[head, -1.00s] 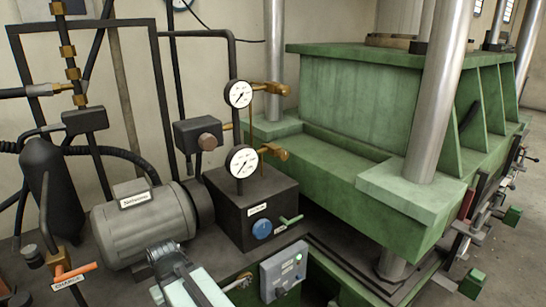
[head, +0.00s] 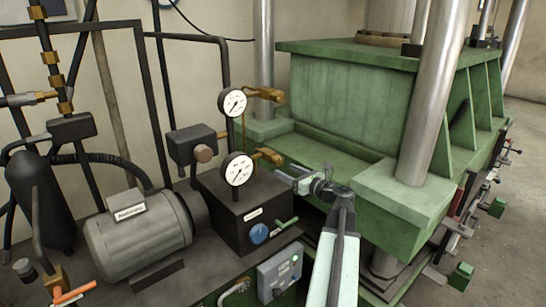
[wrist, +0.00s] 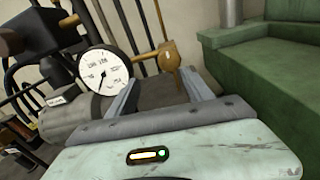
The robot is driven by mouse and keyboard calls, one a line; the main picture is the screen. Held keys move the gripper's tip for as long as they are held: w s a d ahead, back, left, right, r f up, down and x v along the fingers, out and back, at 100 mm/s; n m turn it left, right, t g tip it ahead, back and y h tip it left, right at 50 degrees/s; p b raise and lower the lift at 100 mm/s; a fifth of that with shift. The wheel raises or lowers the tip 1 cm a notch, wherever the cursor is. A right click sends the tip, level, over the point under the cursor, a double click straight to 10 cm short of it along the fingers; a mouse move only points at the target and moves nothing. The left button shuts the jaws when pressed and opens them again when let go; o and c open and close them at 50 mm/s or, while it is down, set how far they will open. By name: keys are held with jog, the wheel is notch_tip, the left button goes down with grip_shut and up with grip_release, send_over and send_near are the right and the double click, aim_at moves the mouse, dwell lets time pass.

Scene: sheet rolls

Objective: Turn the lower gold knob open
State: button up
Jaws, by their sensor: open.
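The lower gold knob (head: 268,156) sticks out to the right of the lower white gauge (head: 237,169), above the dark valve box. In the wrist view the gold knob (wrist: 170,56) is just beyond my fingers, with the gauge (wrist: 103,68) to its left. My gripper (head: 287,178) is right of and slightly below the knob in the head view. In the wrist view its two fingers (wrist: 163,84) are spread apart, with nothing between them. The knob appears apart from the fingers; the exact gap is hard to tell.
An upper gauge (head: 232,102) with another gold knob (head: 266,94) sits above. The dark box (head: 246,208) bears a blue knob (head: 260,234) and a green lever (head: 287,222). The green press (head: 350,105) stands close on the right, a grey motor (head: 138,232) left.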

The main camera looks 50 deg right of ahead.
aim_at(280, 162)
jog(key=shift+m+h, duration=0.3)
jog(key=shift+m, duration=0.3)
jog(key=w, duration=0.2)
jog(key=w+d, duration=0.1)
jog(key=w, duration=0.1)
jog(key=w+d+r, duration=0.1)
jog(key=w, duration=0.2)
jog(key=shift+d, duration=0.25)
grip_shut()
